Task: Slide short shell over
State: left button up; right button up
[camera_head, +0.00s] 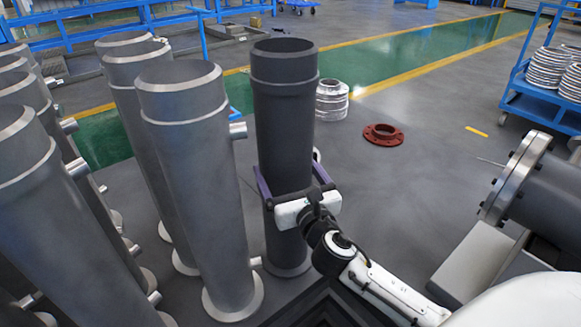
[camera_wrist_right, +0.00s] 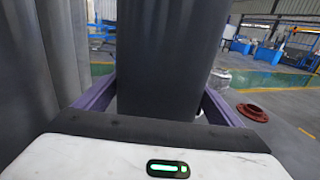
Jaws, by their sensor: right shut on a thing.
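A dark grey upright cylindrical shell (camera_head: 283,120) stands in the middle of the head view, with a raised band near its top. My right gripper (camera_head: 288,190) is shut around its lower half, with purple fingers on both sides. In the right wrist view the same dark shell (camera_wrist_right: 170,60) fills the middle, between the purple fingers of the gripper (camera_wrist_right: 155,105). Its base appears to rest on or just above the dark floor; I cannot tell which. My left gripper is not in view.
Several lighter grey shells (camera_head: 195,180) with side stubs stand close on the left. A red flange ring (camera_head: 383,135) and a stack of silver rings (camera_head: 332,101) lie on the floor behind. A horizontal flanged shell (camera_head: 517,178) is at the right. A blue cart (camera_head: 540,100) holds metal rings. Floor between is clear.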

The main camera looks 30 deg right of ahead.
aim_at(293, 187)
jog(key=shift+a+y, duration=0.3)
jog(key=shift+a, duration=0.5)
jog(key=o, duration=1.9)
jog(key=shift+c, duration=0.2)
jog(key=shift+s+f, duration=0.1)
jog(key=shift+s, duration=0.1)
jog(key=v, duration=0.8)
jog(key=shift+s+d+f+p, duration=0.1)
jog(key=shift+s+d+p, duration=0.15)
jog(key=shift+s+p, duration=0.1)
jog(key=shift+s, duration=0.55)
